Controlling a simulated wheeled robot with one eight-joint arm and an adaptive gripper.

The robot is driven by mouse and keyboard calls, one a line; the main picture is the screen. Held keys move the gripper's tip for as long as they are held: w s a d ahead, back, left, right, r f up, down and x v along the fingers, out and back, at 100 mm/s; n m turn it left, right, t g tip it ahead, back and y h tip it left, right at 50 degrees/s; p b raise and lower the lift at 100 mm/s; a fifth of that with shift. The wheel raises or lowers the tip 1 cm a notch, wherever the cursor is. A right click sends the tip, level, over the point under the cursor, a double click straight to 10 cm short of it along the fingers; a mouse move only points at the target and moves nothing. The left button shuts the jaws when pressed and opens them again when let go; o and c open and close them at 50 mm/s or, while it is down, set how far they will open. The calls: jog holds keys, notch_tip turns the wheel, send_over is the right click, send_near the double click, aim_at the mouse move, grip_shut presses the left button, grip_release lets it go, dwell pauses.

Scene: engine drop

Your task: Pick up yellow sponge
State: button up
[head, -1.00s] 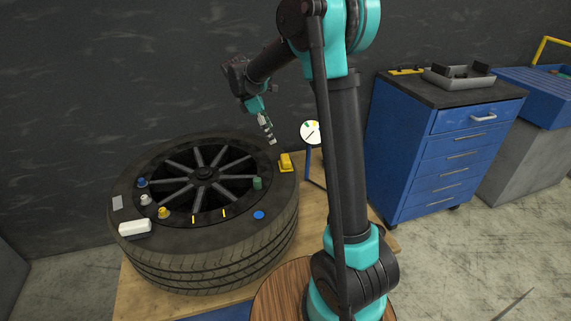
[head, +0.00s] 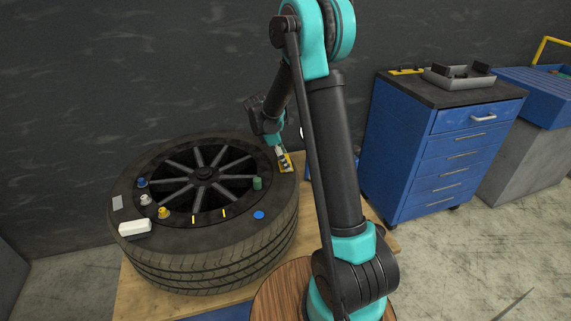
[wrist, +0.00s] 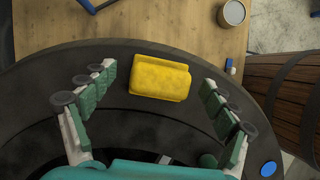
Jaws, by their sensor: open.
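The yellow sponge (wrist: 160,78) lies on the dark tire (wrist: 50,62) near its outer edge, between the open fingers of my gripper (wrist: 160,88) in the wrist view. The fingers stand apart on its left and right and do not touch it. In the head view my gripper (head: 283,158) is at the right side of the tire (head: 205,245), over the sponge (head: 287,167), which it partly hides.
A blue drawer cabinet (head: 440,150) stands at right. A wooden barrel (wrist: 290,95) is right in the wrist view.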

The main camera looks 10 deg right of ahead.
jog(key=shift+d+f, duration=0.2)
jog(key=shift+f, duration=0.15)
jog(key=c, duration=1.1)
jog(key=shift+r, duration=0.1)
jog(key=shift+c, duration=0.2)
notch_tip(320, 180, up, 20)
